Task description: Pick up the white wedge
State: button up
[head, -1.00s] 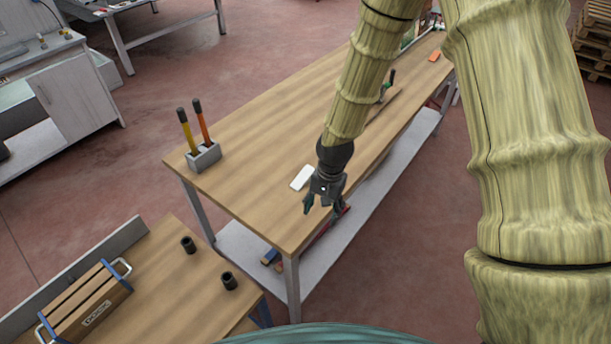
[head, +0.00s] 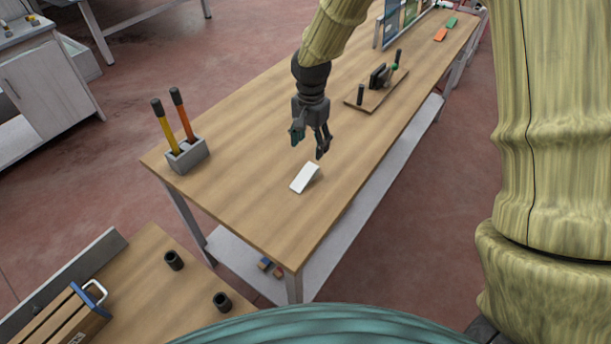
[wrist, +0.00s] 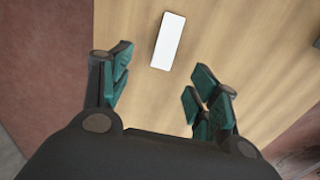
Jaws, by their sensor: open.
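The white wedge (head: 305,178) lies on the wooden table (head: 240,205), near its closer end. It also shows in the wrist view (wrist: 168,41), at the top, ahead of the fingers and between their lines. My gripper (head: 310,150) is open and empty. It points down above the table, just behind the wedge in the head view, and does not touch it. In the wrist view its teal-padded fingers (wrist: 160,88) are spread wide with bare table between them.
A grey holder (head: 188,155) with two handled tools stands at the table's left edge. A wooden board with black clamp parts (head: 377,90) lies farther back to the right. Orange (head: 440,35) and green (head: 451,22) pieces lie at the far end. Table around the wedge is clear.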

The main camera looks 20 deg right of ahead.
aim_at(308, 170)
jog(key=f, duration=0.1)
jog(key=w+f, duration=0.1)
jog(key=f, duration=0.1)
jog(key=shift+w+f, duration=0.15)
jog(key=shift+f, duration=0.1)
jog(key=f, duration=0.3)
jog(key=shift+w+d+f, duration=0.1)
jog(key=shift+w, duration=0.1)
jog(key=shift+s+f+p, duration=0.1)
jog(key=shift+f+p, duration=0.25)
jog(key=shift+f, duration=0.3)
jog(key=shift+f+p, duration=1.2)
jog(key=shift+f, duration=1.3)
jog(key=c, duration=1.1)
jog(key=shift+c, duration=0.2)
